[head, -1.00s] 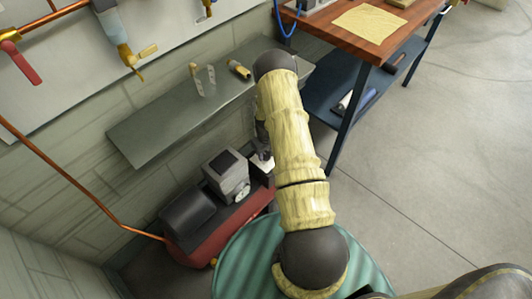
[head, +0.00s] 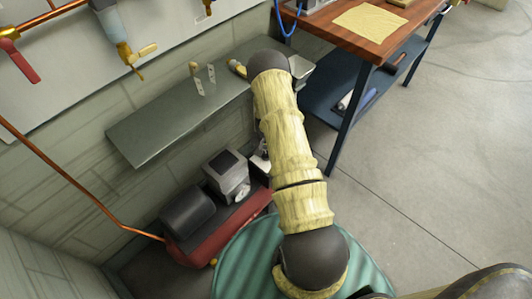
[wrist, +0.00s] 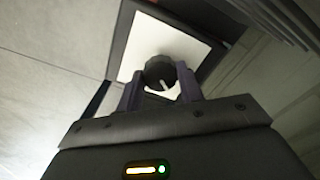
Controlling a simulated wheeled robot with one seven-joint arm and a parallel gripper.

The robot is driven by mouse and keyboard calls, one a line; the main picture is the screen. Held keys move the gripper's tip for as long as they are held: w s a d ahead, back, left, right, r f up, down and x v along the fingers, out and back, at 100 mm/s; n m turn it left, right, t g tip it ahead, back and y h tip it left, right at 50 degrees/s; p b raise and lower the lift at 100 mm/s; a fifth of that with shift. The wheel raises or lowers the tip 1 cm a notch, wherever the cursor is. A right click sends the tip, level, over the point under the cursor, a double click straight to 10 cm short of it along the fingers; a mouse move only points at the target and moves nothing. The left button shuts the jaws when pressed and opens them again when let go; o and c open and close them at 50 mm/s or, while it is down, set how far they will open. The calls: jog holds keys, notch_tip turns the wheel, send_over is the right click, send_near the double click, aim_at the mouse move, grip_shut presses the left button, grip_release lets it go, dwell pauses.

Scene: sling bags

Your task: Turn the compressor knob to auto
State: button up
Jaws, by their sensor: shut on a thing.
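The compressor (head: 222,232), a red tank with grey and black parts on top, stands low by the wall in the head view. A dark round knob (wrist: 160,70) with a pale pointer line sits on a white plate (wrist: 142,44) in the wrist view. My gripper (wrist: 160,80) has one finger on each side of the knob and is shut on it. The pointer line slants down and right in the wrist view. No setting labels can be read on the plate. In the head view my arm mostly hides the gripper and the knob.
A grey wall shelf (head: 165,122) holding small fittings is just above the compressor. A copper pipe (head: 85,190) runs down to the compressor. A teal round surface (head: 235,262) lies under my arm. A wooden workbench (head: 350,45) stands at upper right; the floor at right is clear.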

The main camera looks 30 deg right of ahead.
jog(key=m, duration=0.5)
jog(key=shift+m, duration=0.3)
jog(key=m, duration=0.4)
jog(key=shift+a+m, duration=0.1)
jog(key=shift+m, duration=0.3)
jog(key=o, duration=1)
jog(key=shift+r, duration=0.1)
notch_tip(320, 180, up, 17)
jog(key=p, duration=0.1)
jog(key=shift+p, duration=0.35)
jog(key=shift+r, duration=0.15)
